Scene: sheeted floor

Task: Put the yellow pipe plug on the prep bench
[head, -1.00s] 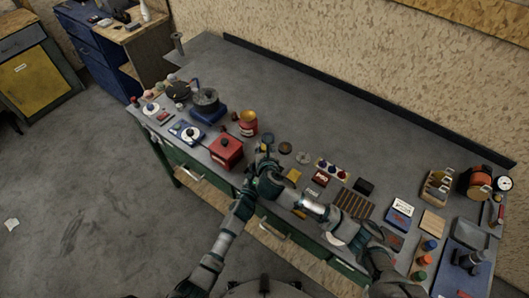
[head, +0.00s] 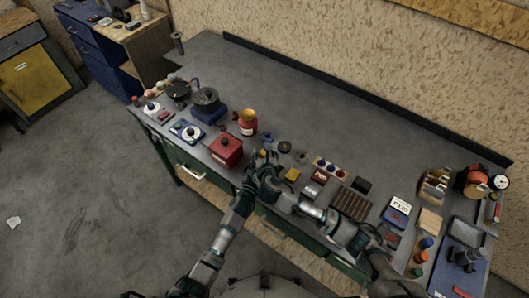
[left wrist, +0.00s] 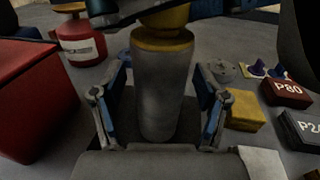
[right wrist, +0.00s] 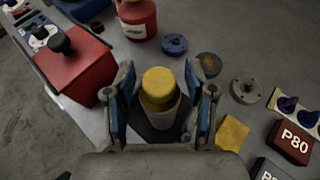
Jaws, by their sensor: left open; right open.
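The yellow pipe plug has a yellow top (right wrist: 160,86) and a pale grey cylindrical body. In the left wrist view its grey body (left wrist: 160,90) stands between the fingers of my left gripper (left wrist: 160,115), which is open. In the right wrist view the plug is between the fingers of my right gripper (right wrist: 160,105), also open. In the head view both grippers meet near the front edge of the grey workbench (head: 300,95), and the plug is mostly hidden by them. I cannot tell whether any finger touches it, or which bench is the prep bench.
A red box (head: 226,150) and a red canister (head: 248,122) stand just left of the grippers. A yellow block (head: 292,174) and a P80 box (right wrist: 292,143) are on the right. A blue cabinet with a wooden top (head: 130,35) stands at upper left. The bench's back is clear.

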